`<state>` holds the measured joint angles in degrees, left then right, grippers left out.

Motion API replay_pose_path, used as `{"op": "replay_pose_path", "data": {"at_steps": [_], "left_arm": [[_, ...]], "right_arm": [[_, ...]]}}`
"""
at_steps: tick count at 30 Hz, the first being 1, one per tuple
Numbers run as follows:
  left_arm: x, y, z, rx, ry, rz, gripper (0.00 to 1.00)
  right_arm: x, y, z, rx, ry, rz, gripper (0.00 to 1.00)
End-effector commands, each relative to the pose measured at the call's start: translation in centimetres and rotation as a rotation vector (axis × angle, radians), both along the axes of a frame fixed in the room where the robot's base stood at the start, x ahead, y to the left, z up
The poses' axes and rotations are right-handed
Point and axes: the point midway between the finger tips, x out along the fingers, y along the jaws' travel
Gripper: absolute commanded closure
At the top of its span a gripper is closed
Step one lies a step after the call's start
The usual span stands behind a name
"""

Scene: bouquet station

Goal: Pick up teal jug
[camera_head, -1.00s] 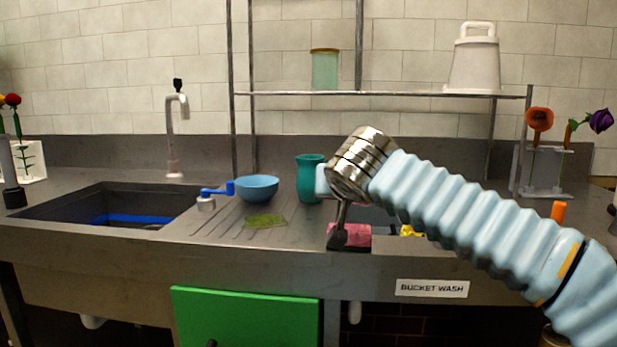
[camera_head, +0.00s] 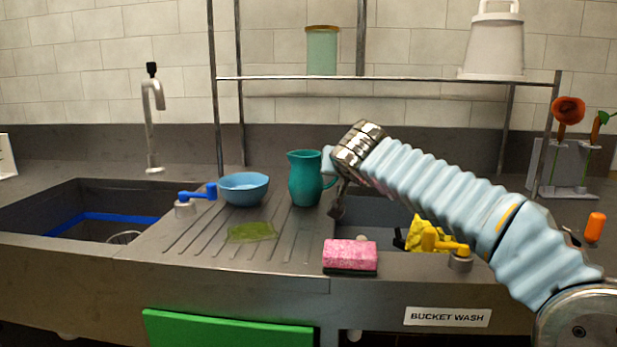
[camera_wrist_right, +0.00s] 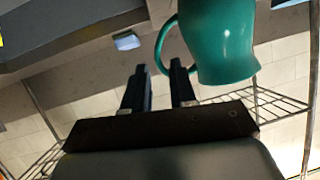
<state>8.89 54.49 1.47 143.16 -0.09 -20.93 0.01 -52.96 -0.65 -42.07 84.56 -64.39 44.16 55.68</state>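The teal jug (camera_head: 304,180) stands upright on the drainboard, right of the blue bowl, with its handle toward the right. My right gripper (camera_head: 337,208) comes in from the right, beside the handle, with its fingers pointing down. In the right wrist view the teal jug (camera_wrist_right: 222,40) fills the top right and its handle hangs just beyond the fingertips. The two dark fingers of my right gripper (camera_wrist_right: 160,70) are apart with nothing between them. My left gripper is not in view.
A blue bowl (camera_head: 243,188) and a green scourer (camera_head: 252,231) lie left of the jug. A pink sponge (camera_head: 350,255) sits at the front edge. A yellow cloth (camera_head: 425,236) is by the right basin. A metal shelf (camera_head: 390,79) spans above.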

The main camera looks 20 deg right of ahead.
Motion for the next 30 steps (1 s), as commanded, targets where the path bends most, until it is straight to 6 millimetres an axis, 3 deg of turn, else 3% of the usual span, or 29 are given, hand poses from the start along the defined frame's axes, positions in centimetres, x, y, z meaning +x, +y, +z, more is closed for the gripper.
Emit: {"op": "replay_pose_path", "data": {"at_steps": [10, 19, 24, 30], "left_arm": [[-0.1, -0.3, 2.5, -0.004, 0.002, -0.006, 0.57], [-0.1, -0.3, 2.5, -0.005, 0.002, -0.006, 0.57], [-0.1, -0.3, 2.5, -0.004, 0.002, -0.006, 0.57], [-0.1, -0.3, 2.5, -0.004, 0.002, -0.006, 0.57]], "right_arm": [[4.2, -1.9, -1.6, -0.002, 0.004, -0.004, 0.74], [4.7, -2.1, -2.2, 0.001, 0.000, 0.000, 0.74], [4.7, -2.1, -2.2, 0.001, 0.000, 0.000, 0.99], [4.7, -2.1, -2.2, 0.001, 0.000, 0.000, 1.00]]}}
